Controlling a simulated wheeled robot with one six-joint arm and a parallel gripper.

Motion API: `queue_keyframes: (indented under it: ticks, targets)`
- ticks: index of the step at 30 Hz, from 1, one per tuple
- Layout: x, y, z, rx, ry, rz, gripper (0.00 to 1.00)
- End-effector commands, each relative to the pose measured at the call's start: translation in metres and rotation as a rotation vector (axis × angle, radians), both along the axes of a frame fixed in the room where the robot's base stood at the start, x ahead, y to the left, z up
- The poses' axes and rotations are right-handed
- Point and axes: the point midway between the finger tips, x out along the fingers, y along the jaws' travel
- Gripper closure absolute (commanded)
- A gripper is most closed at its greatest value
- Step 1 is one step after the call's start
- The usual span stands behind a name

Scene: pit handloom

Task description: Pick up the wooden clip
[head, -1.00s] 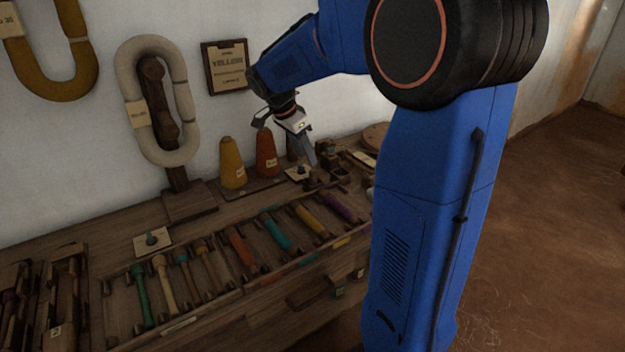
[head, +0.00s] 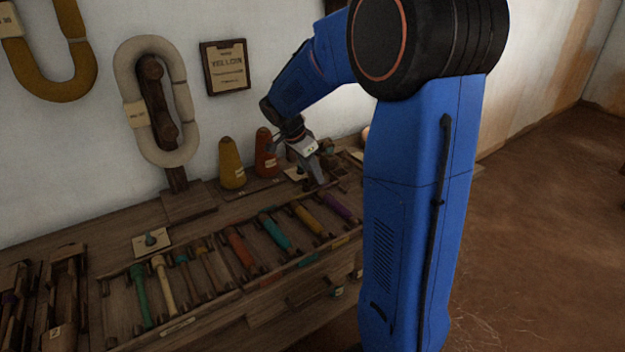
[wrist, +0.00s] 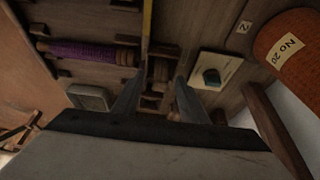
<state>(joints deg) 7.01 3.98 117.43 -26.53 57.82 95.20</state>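My gripper (head: 318,178) is low over the far right part of the bench in the head view. In the wrist view its two fingers (wrist: 160,78) stand apart, with a gap between them. Small dark brown wooden pieces (wrist: 152,101) show in and beyond that gap. One of them may be the wooden clip, but the dim light and small size leave its outline unclear. I see no finger closed on anything. In the head view my gripper and arm hide much of this spot.
A purple-wound bobbin (wrist: 95,54) and a card with a dark knob (wrist: 214,77) flank the fingers. An orange cone (wrist: 290,48) stands close on the right. A yellow cone (head: 231,163) and a rack of colored bobbins (head: 190,322) are also on the bench.

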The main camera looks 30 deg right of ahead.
Motion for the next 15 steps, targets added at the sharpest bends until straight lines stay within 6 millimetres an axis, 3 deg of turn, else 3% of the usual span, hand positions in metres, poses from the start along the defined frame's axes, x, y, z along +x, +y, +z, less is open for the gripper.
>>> queue_keyframes:
  ticks: [2,7,15]
  targets:
    - [0.0,0.0001,0.0002,0.0,0.0,0.0,0.61]
    - [0.0,0.0002,0.0002,0.0,0.0,0.0,1.0]
    - [0.0,0.0003,0.0006,0.0,0.0,0.0,1.0]
